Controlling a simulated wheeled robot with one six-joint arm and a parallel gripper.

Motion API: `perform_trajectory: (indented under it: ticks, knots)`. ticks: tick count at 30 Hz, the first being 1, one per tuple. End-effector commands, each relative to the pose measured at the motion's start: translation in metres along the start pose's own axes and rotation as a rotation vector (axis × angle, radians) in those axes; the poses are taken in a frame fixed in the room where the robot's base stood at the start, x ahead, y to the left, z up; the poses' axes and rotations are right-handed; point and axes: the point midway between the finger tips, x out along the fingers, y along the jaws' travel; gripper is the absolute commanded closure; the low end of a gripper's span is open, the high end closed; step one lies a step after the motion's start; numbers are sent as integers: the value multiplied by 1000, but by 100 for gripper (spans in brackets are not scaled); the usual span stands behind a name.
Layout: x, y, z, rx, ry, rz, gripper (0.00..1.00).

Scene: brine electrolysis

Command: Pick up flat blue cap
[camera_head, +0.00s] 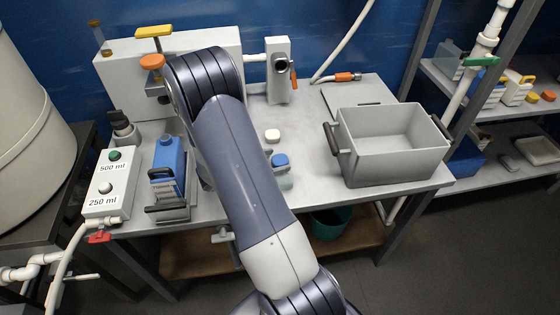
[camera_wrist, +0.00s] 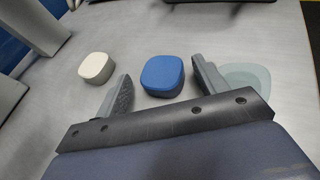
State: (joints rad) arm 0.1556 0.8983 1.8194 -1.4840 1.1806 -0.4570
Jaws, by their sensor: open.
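The flat blue cap (camera_wrist: 162,75) lies on the grey bench top in the wrist view. It also shows in the head view (camera_head: 280,160), just right of my arm. My gripper (camera_wrist: 162,72) is open and empty in the wrist view. Its two fingertips are on either side of the cap, with a gap visible on both sides; whether they are down at cap height I cannot tell.
A white cap (camera_wrist: 97,68) lies just left of the left finger. A translucent jar (camera_wrist: 250,78) stands close to the right finger. A grey open bin (camera_head: 395,160) stands to the right on the bench. A blue bottle (camera_head: 168,160) stands left of my arm.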

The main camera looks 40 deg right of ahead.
Motion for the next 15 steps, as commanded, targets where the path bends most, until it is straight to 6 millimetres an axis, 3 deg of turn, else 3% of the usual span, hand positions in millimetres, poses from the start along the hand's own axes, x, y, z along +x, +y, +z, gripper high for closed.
perform_trajectory:
  ticks: [3,10,15]
  knots:
    - [10,-2,-2,-2,4,-4,31]
    - [11,-1,-2,-1,4,-2,31]
    - [10,-1,-2,-1,3,-2,45]
